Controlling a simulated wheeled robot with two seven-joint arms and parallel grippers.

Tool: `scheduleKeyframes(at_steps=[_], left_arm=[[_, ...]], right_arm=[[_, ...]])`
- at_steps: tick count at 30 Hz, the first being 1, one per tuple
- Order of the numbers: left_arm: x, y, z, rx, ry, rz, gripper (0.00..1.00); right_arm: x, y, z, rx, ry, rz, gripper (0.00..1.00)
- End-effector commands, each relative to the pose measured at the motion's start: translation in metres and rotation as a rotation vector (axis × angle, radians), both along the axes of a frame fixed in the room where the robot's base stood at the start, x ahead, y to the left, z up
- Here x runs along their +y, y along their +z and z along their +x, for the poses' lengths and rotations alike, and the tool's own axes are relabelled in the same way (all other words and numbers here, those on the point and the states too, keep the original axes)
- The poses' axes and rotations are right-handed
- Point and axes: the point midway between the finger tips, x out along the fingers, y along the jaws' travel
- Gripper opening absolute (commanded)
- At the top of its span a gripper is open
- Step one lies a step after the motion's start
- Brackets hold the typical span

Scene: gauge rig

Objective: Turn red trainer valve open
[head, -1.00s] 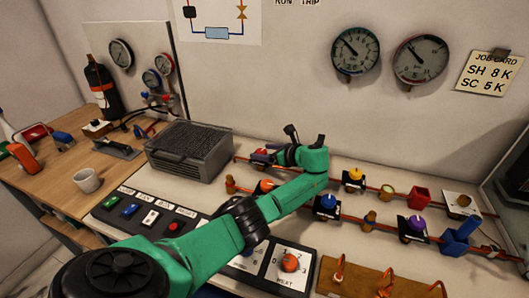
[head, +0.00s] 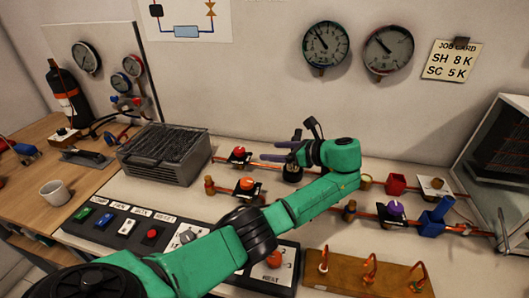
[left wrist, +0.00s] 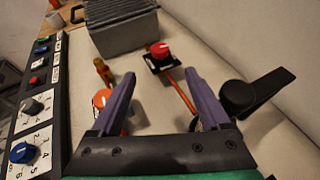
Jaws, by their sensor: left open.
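The red valve (head: 240,152) has a red knob on a dark plate, set in the copper pipe along the back of the bench. It shows at the top of the left wrist view (left wrist: 160,52), beyond my fingertips. My left gripper (head: 274,151) is right of the red valve, apart from it. Its two purple-grey fingers are spread and empty, pointing toward the valve; they show in the left wrist view (left wrist: 160,84). The way the knob is turned is too small to tell. My right gripper is not in view.
An orange-knobbed valve (head: 247,184) sits in front of the red one. A grey ribbed box (head: 164,153) stands to the left. A purple-knobbed valve (head: 396,209) is on the right. A switch panel (head: 110,228) lies in front. My forearm hides part of the pipes.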

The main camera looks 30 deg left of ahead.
Motion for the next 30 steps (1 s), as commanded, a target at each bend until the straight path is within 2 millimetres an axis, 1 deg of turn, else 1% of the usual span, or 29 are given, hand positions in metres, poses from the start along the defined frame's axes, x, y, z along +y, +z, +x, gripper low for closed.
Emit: scheduleKeyframes(at_steps=[7, 8, 10, 11, 14, 15, 16, 18, 19, 22, 24, 26, 29, 30], left_arm=[[0.000, 0.001, 0.000, 0.001, 0.001, -0.002, 0.80], [0.002, 0.002, 0.000, 0.000, 0.001, -0.007, 0.80], [0.013, 0.009, 0.001, 0.004, 0.004, -0.047, 0.80], [0.021, 0.013, 0.002, 0.007, 0.005, -0.078, 0.80], [0.054, 0.032, 0.004, 0.029, -0.015, -0.240, 0.80], [0.069, 0.044, 0.004, 0.043, -0.038, -0.324, 0.80], [0.077, 0.052, 0.004, 0.053, -0.062, -0.390, 0.80], [0.090, 0.070, 0.001, 0.088, -0.135, -0.532, 0.80], [0.092, 0.076, -0.001, 0.104, -0.166, -0.584, 0.80], [0.092, 0.089, -0.009, 0.150, -0.255, -0.707, 0.80], [0.090, 0.090, -0.013, 0.172, -0.288, -0.751, 0.80], [0.089, 0.086, -0.014, 0.180, -0.300, -0.766, 0.80], [0.093, 0.073, -0.012, 0.182, -0.298, -0.769, 0.80], [0.096, 0.066, -0.012, 0.184, -0.297, -0.769, 0.80]], right_arm=[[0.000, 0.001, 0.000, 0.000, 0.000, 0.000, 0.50], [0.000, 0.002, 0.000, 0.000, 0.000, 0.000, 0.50], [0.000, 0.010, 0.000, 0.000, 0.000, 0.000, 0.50], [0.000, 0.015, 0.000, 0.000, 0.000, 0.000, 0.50], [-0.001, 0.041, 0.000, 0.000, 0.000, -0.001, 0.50], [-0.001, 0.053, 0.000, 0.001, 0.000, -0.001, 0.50], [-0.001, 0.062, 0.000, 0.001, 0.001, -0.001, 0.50], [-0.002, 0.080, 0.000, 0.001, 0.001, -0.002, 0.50], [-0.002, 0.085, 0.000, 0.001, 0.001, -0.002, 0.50], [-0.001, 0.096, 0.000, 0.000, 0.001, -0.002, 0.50], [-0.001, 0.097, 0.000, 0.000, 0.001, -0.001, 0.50], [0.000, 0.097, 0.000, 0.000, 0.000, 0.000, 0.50], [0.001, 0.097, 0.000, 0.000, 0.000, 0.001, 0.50], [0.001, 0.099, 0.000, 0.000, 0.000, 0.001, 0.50]])
